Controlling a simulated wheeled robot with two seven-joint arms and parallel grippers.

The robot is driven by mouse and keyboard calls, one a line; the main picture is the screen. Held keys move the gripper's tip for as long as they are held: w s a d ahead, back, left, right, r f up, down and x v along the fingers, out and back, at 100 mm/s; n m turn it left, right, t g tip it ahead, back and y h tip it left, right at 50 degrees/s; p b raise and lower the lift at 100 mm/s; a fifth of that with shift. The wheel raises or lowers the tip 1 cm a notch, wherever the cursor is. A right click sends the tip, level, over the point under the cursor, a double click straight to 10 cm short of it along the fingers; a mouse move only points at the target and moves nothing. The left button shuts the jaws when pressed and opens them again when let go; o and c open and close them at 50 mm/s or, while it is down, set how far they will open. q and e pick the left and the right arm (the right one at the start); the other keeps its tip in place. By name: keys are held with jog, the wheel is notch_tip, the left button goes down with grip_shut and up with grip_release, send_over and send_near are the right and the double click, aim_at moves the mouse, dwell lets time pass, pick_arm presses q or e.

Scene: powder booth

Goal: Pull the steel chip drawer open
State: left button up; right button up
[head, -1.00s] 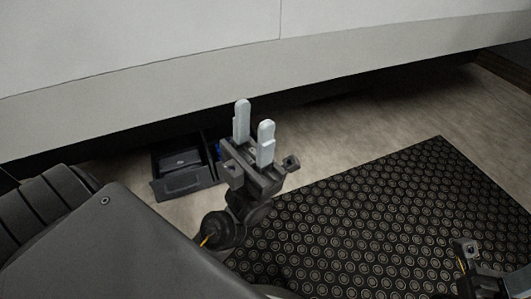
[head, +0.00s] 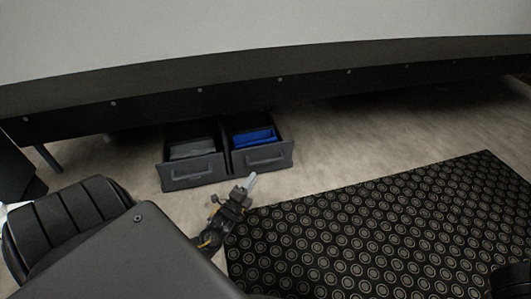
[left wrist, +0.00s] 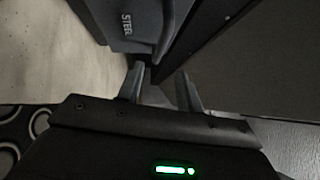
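Two dark drawers sit side by side under the booth, both pulled out with their insides showing. The left drawer (head: 195,172) holds grey contents; the right drawer (head: 263,158) holds something blue. I cannot read labels in the head view. My left gripper (head: 250,181) is just in front of the drawers, low near the floor. In the left wrist view its fingers (left wrist: 160,80) are apart and empty, short of the handle. My right gripper's fingers are out of view.
A black mat with a ring pattern (head: 385,220) covers the floor at right. The booth's dark lower edge (head: 350,72) runs above the drawers. Bare floor (head: 350,140) lies right of the drawers.

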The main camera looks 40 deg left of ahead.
aim_at(266, 160)
pick_arm(q)
jog(key=b+x, duration=0.5)
jog(key=x, duration=0.5)
jog(key=shift+w+f+b, duration=0.1)
jog(key=shift+w+b, duration=0.3)
grip_shut()
